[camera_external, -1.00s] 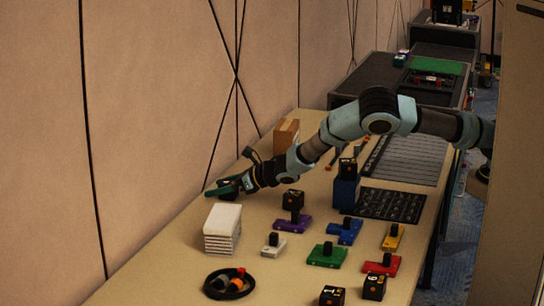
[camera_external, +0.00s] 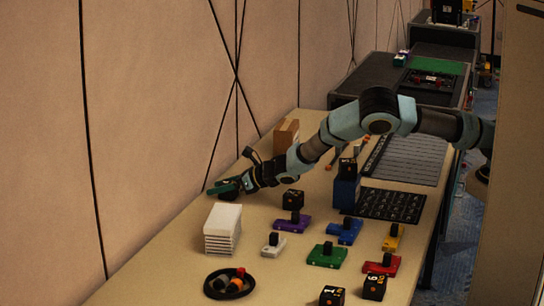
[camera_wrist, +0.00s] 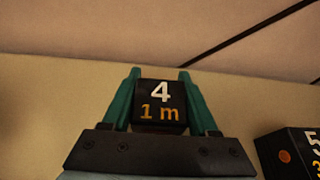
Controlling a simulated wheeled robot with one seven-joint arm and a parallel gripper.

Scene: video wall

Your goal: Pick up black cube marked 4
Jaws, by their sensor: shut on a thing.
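The black cube marked 4 (camera_wrist: 160,104) sits between the two green fingers of my gripper (camera_wrist: 158,80) in the wrist view, with "4" in white and "1 m" in orange on its face. The fingers are shut on it from both sides. In the external view my gripper (camera_external: 226,188) is at the left of the table near the wall, behind the white stack. There the cube is mostly hidden by the fingers. I cannot tell whether it touches the table.
A black cube marked 5 (camera_wrist: 290,153) is close at lower right in the wrist view. In the external view a white stack (camera_external: 222,228), a black dish (camera_external: 212,291), a purple block (camera_external: 294,225) and a blue block (camera_external: 346,192) stand on the table (camera_external: 180,260). The wall (camera_external: 150,120) is close behind.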

